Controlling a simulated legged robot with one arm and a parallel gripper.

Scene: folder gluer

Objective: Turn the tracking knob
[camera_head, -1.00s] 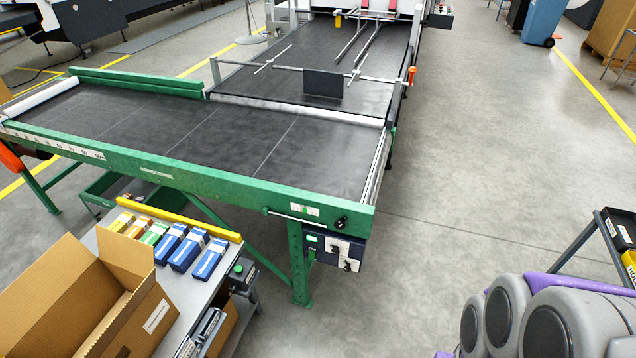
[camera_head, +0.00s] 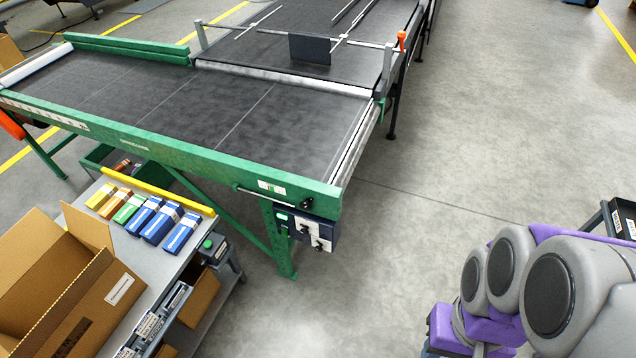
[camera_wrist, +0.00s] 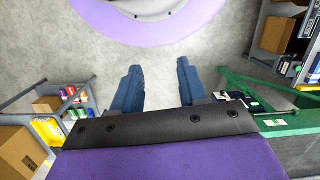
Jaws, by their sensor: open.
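A small black knob (camera_head: 307,203) sits on the green side rail at the right end of the conveyor (camera_head: 230,115), beside a small label. Below it hangs a dark blue control box (camera_head: 308,229) with a white panel, black knobs and a lit green display. Which one is the tracking knob is not marked legibly. My gripper (camera_wrist: 159,72) shows in the wrist view with its two blue fingers wide apart and nothing between them. It is out of frame in the head view. In the wrist view the green conveyor frame (camera_wrist: 290,126) is at the right, apart from my fingers.
A grey bench (camera_head: 215,260) at lower left holds an open cardboard box (camera_head: 65,290) and several small cartons. A yellow bar (camera_head: 160,192) edges the bench. The floor (camera_head: 420,180) right of the conveyor is clear. A shelf rack (camera_head: 605,217) stands at the right edge.

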